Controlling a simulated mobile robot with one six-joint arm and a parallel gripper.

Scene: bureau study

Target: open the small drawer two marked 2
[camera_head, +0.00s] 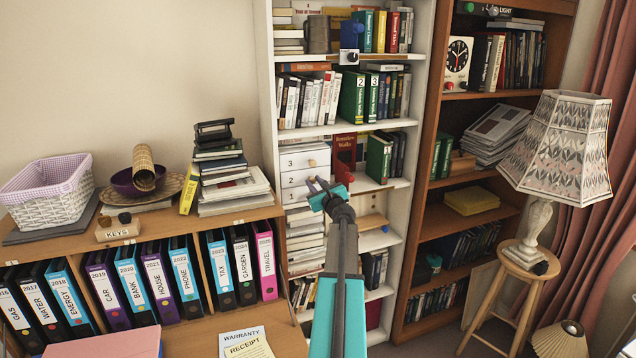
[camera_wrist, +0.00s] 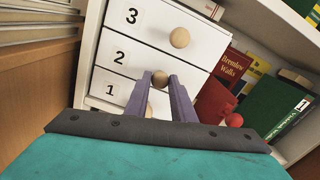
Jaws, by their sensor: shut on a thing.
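A small white drawer unit (camera_head: 301,155) stands on a shelf of the white bookcase, with drawers marked 3, 2 and 1 from top to bottom. In the wrist view, drawer two (camera_wrist: 122,66) has a round wooden knob (camera_wrist: 160,80). My gripper (camera_wrist: 161,82) has its two purple fingers shut on that knob, one on each side. Drawer two looks flush with the fronts around it. Drawer three (camera_wrist: 150,30) is above with its knob free, and drawer one (camera_wrist: 112,88) is below, partly hidden by my fingers. In the head view my gripper (camera_head: 319,186) hides part of the drawer fronts.
Books are stacked below the unit. A desk organiser with binders (camera_head: 160,285) stands at the left, a lamp (camera_head: 560,150) at the right.

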